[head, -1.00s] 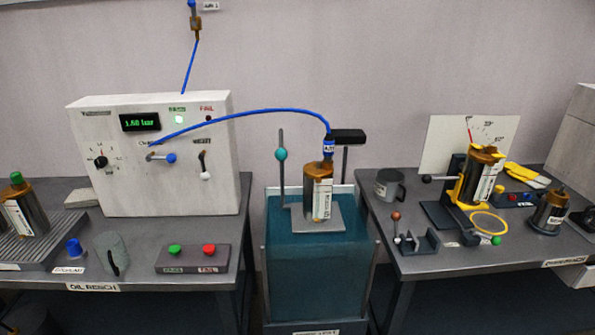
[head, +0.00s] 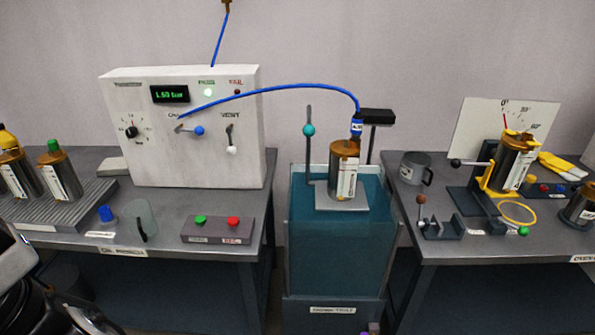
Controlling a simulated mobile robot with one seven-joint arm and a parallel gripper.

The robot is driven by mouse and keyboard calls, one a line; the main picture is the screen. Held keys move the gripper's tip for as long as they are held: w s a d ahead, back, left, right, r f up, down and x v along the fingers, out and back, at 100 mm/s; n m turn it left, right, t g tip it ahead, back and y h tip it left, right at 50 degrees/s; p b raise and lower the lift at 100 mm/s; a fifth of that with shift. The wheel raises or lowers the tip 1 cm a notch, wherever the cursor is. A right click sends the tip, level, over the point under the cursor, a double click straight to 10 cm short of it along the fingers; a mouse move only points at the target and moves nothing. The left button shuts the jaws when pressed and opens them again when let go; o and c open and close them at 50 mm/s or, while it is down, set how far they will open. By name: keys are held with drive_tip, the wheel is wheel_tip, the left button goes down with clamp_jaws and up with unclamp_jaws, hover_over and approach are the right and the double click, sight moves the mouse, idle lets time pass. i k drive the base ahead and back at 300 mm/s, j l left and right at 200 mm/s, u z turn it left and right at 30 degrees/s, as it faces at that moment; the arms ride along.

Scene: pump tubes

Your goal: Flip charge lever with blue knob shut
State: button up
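The charge lever with the blue knob (head: 197,131) is on the front of the white test box (head: 140,160), below the green display. Its arm points to the right, roughly level, with the knob at its right end. A vent lever with a white knob (head: 231,149) hangs down to its right. A blue hose (head: 270,88) runs from beside the charge lever to the top of a metal canister (head: 343,170) over the water tank. Part of my arm (head: 45,290) shows at the lower left; my gripper's fingers cannot be made out, and it is well apart from the lever.
On the left bench stand several canisters (head: 60,175), a blue cap (head: 105,213), a clear cup (head: 139,220) and a button box (head: 217,229) in front of the test box. The tank (head: 300,240) stands between the benches. The right bench holds a gauge stand and a mug (head: 415,168).

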sight(199, 130)
drive_tip(key=i+j, duration=0.2)
drive_tip(key=i, duration=0.25)
drive_tip(key=i+j, duration=0.2)
drive_tip(key=i, duration=0.2)
drive_tip(key=u, duration=0.05)
